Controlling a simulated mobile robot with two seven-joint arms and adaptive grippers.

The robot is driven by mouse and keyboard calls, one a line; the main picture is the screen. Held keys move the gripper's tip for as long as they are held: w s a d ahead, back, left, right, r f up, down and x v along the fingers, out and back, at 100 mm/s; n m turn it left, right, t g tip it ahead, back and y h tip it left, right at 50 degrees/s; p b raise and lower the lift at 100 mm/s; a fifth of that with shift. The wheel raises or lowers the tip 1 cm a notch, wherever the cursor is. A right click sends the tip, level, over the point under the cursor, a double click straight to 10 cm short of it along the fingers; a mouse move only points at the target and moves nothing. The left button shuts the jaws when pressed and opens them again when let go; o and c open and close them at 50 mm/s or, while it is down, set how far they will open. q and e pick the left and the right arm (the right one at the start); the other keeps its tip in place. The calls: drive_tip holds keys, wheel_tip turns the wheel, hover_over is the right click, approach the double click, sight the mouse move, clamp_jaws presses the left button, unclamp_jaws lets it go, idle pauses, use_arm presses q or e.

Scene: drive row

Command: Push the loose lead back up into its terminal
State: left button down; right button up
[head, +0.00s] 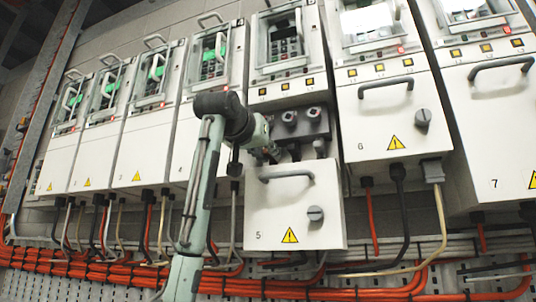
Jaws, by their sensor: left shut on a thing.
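Drive 5 has its lower cover (292,210) hanging below its upper housing, and a dark grey terminal block (302,124) shows in the gap. The block has round terminals on its front and short dark stubs below it. My left gripper (274,153) is at the block's lower left edge. It is shut on what seems to be the loose lead, which is small and mostly hidden by the gripper. I cannot tell whether the lead's end touches its terminal. My right gripper is not in view.
Drive 6 (390,122) and drive 7 (494,115) stand to the right with closed covers and handles. Several more drives stand to the left. Orange cables (100,267) run along a tray below. The cover's handle (287,175) sticks out just below the gripper.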

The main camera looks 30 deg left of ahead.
use_arm(q)
drive_tip(key=c, duration=1.4)
unclamp_jaws()
drive_tip(key=shift+s, duration=0.15)
drive_tip(key=v, duration=1.1)
drive_tip(key=shift+s, duration=0.4)
